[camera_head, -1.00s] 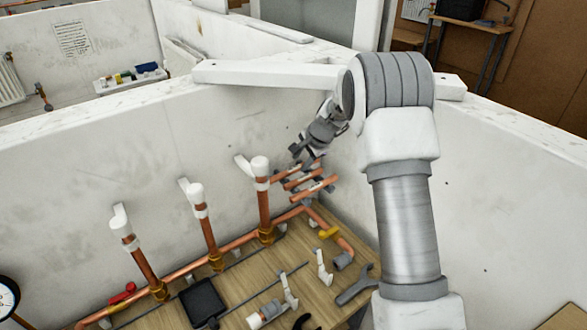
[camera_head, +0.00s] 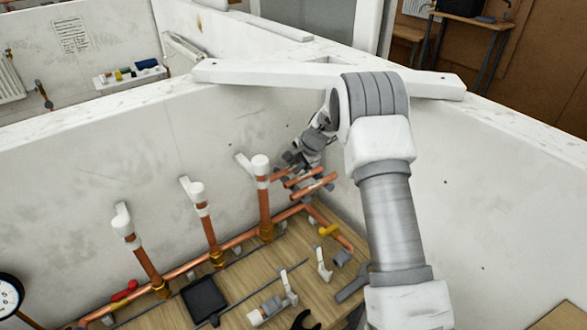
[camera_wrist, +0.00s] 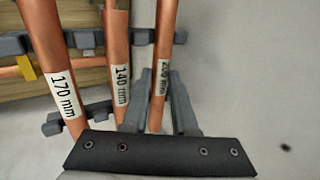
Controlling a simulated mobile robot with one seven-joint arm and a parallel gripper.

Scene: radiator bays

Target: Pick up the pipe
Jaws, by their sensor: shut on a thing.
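Three copper pipes with white length labels lie side by side in the wrist view. The left one (camera_wrist: 45,45) reads 170 mm and the middle one (camera_wrist: 117,45) reads 140 mm. The right one (camera_wrist: 162,50) has a label I cannot read fully. My gripper (camera_wrist: 158,95) is shut on this right pipe, with one grey finger on each side of it. In the head view my gripper (camera_head: 297,158) is at the pipes in the corner, and its fingertips are partly hidden. A nearer pipe (camera_head: 314,188) shows clearly there.
Grey rack bars (camera_wrist: 80,118) support the pipes. An upright copper pipe with a white top (camera_head: 264,205) stands just left of my gripper. White walls close in behind and right. A wooden bench (camera_head: 285,245) below holds a black tray (camera_head: 204,297) and loose fittings.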

